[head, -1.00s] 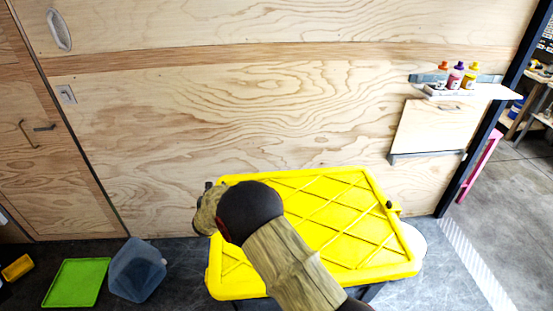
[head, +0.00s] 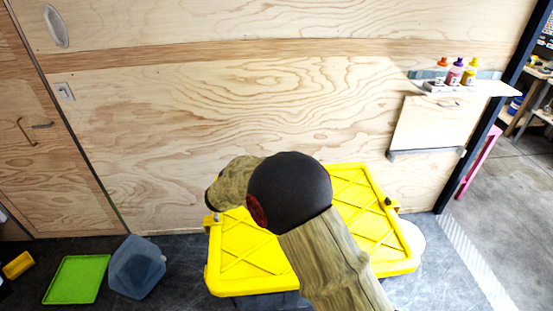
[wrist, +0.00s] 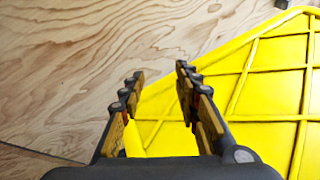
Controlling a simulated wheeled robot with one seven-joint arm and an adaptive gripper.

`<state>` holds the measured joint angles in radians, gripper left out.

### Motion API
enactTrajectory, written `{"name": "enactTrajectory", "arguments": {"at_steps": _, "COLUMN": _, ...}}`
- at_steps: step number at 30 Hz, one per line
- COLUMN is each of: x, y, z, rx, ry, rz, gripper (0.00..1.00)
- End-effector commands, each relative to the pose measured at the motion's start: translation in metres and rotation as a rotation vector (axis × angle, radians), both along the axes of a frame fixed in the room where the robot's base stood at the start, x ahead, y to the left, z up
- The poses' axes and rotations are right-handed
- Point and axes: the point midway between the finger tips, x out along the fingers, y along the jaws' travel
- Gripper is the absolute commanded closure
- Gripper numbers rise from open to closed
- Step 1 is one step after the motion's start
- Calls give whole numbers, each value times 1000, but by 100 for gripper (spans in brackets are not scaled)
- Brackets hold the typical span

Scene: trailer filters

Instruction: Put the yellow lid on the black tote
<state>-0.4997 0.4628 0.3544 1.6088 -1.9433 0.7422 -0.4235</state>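The yellow lid (head: 245,262) is a large ribbed rectangle lying about level below the plywood wall. A dark part of the black tote (head: 268,301) shows under its front edge; most of the tote is hidden, so I cannot tell whether the lid is fully seated. My gripper (wrist: 158,82) is open in the wrist view, its two fingers apart with nothing clasped. The lid (wrist: 265,85) shows beyond and between the fingers, near its edge. In the head view, my arm covers the lid's middle and my fingers are hidden.
A clear bluish container (head: 137,267), a green lid (head: 76,279) and a small yellow bin (head: 18,265) are on the floor at left. A wall shelf (head: 480,88) with several bottles is at right. A white round object (head: 412,240) shows beside the lid's right edge.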

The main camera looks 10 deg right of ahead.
Motion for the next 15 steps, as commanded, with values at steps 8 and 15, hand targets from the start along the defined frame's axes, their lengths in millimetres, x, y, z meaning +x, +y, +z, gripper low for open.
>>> {"name": "enactTrajectory", "arguments": {"at_steps": 8, "x": -13, "y": -40, "z": 30, "rx": 98, "ry": -12, "rz": -123, "gripper": 68}}
{"name": "enactTrajectory", "arguments": {"at_steps": 15, "x": -28, "y": -73, "z": 53, "rx": 185, "ry": -23, "rz": -229, "gripper": 68}}
